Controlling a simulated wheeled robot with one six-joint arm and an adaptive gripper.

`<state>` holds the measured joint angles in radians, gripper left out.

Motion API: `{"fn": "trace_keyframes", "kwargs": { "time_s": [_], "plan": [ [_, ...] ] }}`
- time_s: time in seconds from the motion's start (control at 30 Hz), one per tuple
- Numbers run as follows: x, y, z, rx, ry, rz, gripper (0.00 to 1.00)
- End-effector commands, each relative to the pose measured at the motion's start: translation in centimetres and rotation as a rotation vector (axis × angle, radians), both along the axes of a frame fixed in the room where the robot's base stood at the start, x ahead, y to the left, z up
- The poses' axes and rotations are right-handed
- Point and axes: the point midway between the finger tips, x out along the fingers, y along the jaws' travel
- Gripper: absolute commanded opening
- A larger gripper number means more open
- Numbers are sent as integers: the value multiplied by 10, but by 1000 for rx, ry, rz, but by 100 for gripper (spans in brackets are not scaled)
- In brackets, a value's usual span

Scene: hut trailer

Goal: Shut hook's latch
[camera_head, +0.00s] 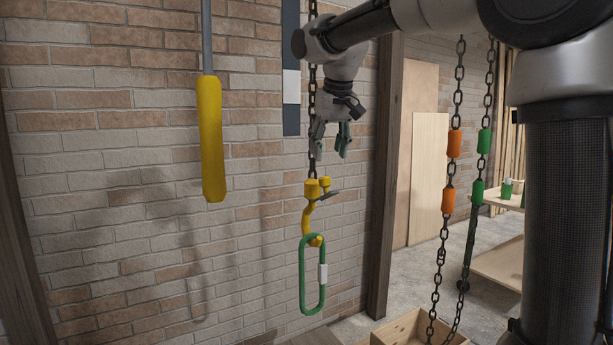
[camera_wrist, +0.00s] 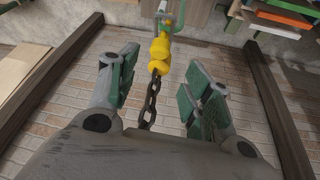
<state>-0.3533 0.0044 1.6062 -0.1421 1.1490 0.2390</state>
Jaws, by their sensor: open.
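The yellow hook (camera_head: 307,213) hangs from a dark chain (camera_head: 313,95) in front of the brick wall. A green oblong ring (camera_head: 303,285) with a white band hangs in the hook's bend. My gripper (camera_head: 331,150) is open and empty, pointing down above the hook, close to the chain. In the wrist view the hook (camera_wrist: 160,48) appears beyond and between my open fingers (camera_wrist: 162,68); the latch is hard to make out there.
A yellow-handled bar (camera_head: 211,140) hangs at the left. Chains with orange (camera_head: 454,143) and green (camera_head: 484,141) sleeves hang at the right over a wooden crate (camera_head: 405,328). A dark post (camera_head: 386,180) stands behind. The space right of the hook looks clear.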

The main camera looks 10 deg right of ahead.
Motion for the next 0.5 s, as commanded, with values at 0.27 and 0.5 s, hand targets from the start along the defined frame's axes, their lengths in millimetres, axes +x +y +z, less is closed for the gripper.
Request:
{"fn": "trace_keyframes", "kwargs": {
  "time_s": [0.27,0.5],
  "plan": [
    [13,-2,-40,2,15,-17,49],
    [25,-1,-70,2,13,-15,49]
  ]
}}
